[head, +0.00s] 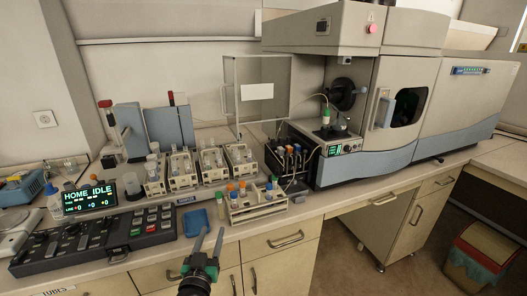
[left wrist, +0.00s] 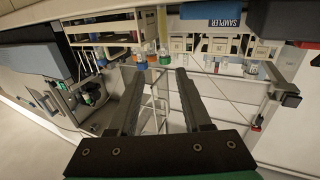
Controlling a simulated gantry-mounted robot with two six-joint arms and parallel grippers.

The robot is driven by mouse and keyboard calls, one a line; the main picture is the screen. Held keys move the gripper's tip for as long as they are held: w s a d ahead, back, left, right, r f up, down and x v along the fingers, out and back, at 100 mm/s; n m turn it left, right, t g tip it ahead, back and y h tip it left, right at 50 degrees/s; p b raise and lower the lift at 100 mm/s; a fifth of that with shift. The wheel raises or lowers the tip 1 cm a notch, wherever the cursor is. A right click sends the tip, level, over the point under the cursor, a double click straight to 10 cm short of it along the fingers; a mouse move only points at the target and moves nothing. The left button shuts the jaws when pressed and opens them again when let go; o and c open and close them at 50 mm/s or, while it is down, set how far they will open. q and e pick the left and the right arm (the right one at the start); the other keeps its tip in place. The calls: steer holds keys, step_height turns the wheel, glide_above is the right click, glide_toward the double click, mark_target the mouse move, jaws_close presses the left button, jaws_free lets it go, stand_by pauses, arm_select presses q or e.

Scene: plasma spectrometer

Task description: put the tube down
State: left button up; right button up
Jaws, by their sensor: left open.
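My left gripper (head: 210,234) is at the bottom centre of the head view, in front of the bench edge. Its two fingers are spread with nothing between them; they also show apart and empty in the left wrist view (left wrist: 157,80). A small white rack (head: 262,213) holds several tubes with orange, green and blue caps, to the right of and beyond my gripper. No tube is in my gripper. I cannot tell which tube the task means. My right gripper is not in view.
A blue tray (head: 195,223) lies just beyond my gripper. A button panel (head: 150,225) and a display reading HOME IDLE (head: 90,197) are at left. Several white sampler racks (head: 212,166) stand behind. The spectrometer (head: 400,100) fills the right; bare bench edge (head: 320,204) lies before it.

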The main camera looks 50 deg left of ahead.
arm_select(q)
steer(key=w+d+r+m+t+h, duration=0.1)
steer(key=w+d+r+t+h, duration=0.15)
steer(key=d+r, duration=0.45)
steer(key=w+d+r+m+t+h, duration=0.15)
steer(key=d+r+t, duration=0.25)
steer(key=r, duration=0.7)
steer(key=w+d+r+m+t+h, duration=0.1)
steer(key=w+d+r+t+h, duration=0.15)
steer(key=d+r, duration=0.45)
steer(key=s+d+r+m+t+h, duration=0.3)
steer(key=s+d+r+m+h, duration=0.15)
steer(key=r, duration=0.35)
steer(key=s+d+r+m+t+h, duration=0.3)
steer(key=d+r+h, duration=0.25)
steer(key=r, duration=0.35)
step_height(320, 180, up, 45)
steer(key=p, duration=4.5)
steer(key=shift+w+d+n+y, duration=0.25)
steer(key=shift+d+n+y, duration=0.05)
steer(key=shift+d+y, duration=0.15)
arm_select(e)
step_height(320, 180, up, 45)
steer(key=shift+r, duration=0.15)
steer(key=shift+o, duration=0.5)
